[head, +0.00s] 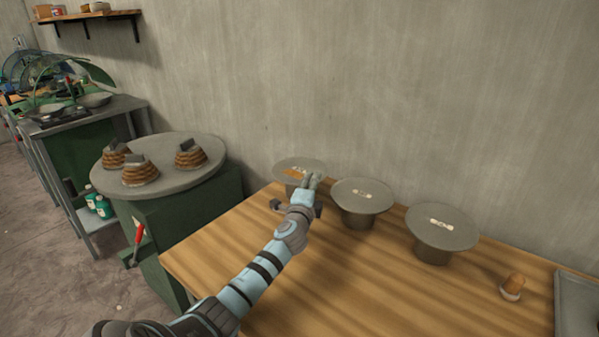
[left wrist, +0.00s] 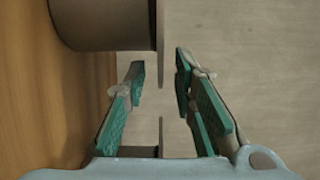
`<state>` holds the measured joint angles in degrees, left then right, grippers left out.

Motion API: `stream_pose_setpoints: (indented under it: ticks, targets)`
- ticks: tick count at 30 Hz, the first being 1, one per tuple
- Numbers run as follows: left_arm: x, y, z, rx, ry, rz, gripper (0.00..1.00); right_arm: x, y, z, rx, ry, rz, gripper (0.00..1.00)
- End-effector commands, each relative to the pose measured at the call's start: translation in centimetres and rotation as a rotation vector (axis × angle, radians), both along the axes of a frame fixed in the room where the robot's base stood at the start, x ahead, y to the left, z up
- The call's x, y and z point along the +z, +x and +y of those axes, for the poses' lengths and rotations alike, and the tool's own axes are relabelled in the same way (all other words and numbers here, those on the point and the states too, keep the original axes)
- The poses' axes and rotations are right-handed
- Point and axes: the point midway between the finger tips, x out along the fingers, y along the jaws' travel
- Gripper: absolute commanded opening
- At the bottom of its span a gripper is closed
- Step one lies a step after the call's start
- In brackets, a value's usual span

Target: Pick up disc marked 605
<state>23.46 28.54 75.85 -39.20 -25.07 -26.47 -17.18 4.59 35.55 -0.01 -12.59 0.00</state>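Three round grey discs rest on dark pedestals on the wooden table in the head view: a left disc (head: 287,164), a middle disc (head: 376,205) and a right disc (head: 462,238). Each has a small label, too small to read, so I cannot tell which is 605. My left gripper (head: 313,181) is at the right front edge of the left disc and hides part of it. In the left wrist view my left gripper (left wrist: 160,68) is open, with a disc's thin edge (left wrist: 160,35) between the fingertips, apart from both. My right gripper is not in view.
The wooden table (head: 330,275) has free room at the front. A small cork-topped object (head: 513,286) and a grey tray (head: 577,305) are at its right. A round grey top (head: 165,178) with three brown ringed stacks (head: 141,172) stands left. A wall closes the back.

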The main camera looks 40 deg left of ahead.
Motion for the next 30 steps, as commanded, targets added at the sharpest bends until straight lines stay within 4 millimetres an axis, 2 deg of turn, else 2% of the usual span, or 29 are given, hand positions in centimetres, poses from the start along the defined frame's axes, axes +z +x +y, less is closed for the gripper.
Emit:
stream_pose_setpoints:
  ticks: [1,3,4,14,17,20,22,27,30]
  targets:
    - [0.0,0.0,0.0,0.000,0.000,0.000,0.13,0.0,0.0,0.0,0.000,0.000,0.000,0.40]
    - [0.0,0.0,0.0,0.000,0.000,0.000,0.02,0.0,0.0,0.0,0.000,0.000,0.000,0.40]
    - [0.0,0.0,0.0,0.000,0.000,0.000,0.00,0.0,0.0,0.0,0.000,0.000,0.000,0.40]
    - [0.0,0.0,0.0,0.000,0.000,0.000,0.00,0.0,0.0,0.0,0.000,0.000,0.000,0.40]
    - [0.6,0.0,0.0,0.000,0.000,-0.001,0.00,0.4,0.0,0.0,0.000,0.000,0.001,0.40]
    - [2.6,0.0,0.0,-0.001,0.001,-0.003,0.00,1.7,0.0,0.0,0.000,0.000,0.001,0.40]
    - [4.7,0.0,0.0,0.000,0.001,-0.004,0.00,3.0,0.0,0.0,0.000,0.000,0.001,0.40]
    - [11.3,0.0,0.0,-0.001,0.003,-0.005,0.00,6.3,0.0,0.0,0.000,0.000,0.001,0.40]
    - [14.9,0.0,0.0,-0.001,0.003,-0.005,0.00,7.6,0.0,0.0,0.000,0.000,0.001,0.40]
